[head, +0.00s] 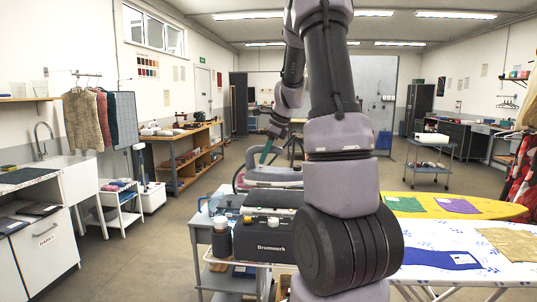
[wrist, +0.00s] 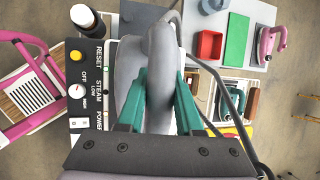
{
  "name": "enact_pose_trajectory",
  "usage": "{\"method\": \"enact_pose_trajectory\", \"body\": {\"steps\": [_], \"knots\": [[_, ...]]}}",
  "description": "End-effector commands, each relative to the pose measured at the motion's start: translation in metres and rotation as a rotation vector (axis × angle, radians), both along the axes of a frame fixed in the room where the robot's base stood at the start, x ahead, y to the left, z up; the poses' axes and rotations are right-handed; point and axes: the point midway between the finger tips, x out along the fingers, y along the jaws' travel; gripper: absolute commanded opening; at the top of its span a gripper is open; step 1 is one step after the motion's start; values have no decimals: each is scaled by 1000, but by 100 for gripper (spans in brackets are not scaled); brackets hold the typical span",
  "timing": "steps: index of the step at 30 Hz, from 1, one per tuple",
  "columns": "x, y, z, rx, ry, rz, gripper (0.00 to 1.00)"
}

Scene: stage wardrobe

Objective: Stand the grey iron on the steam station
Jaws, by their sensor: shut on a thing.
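The grey iron (head: 272,175) is held above the steam station (head: 268,235), the dark box with a control panel on the white cart. My gripper (head: 267,150) is above the iron in the head view. In the wrist view its green fingers (wrist: 161,100) lie on both sides of the iron's grey handle (wrist: 164,50), closed on it. The station's panel (wrist: 95,90) with knobs and labels shows to the left of the iron. The iron hides much of the station's top there, and I cannot tell whether it touches it.
A dark bottle with a pale cap (head: 222,236) stands beside the station. A patterned ironing board (head: 460,240) is at the right; open floor (head: 130,255) is at the left.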

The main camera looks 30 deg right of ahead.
Motion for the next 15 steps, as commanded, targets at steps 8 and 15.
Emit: {"method": "enact_pose_trajectory", "body": {"steps": [8,15], "knots": [[1,0,-19,1,-3,0,0],[0,0,-47,0,-1,0,0]]}}
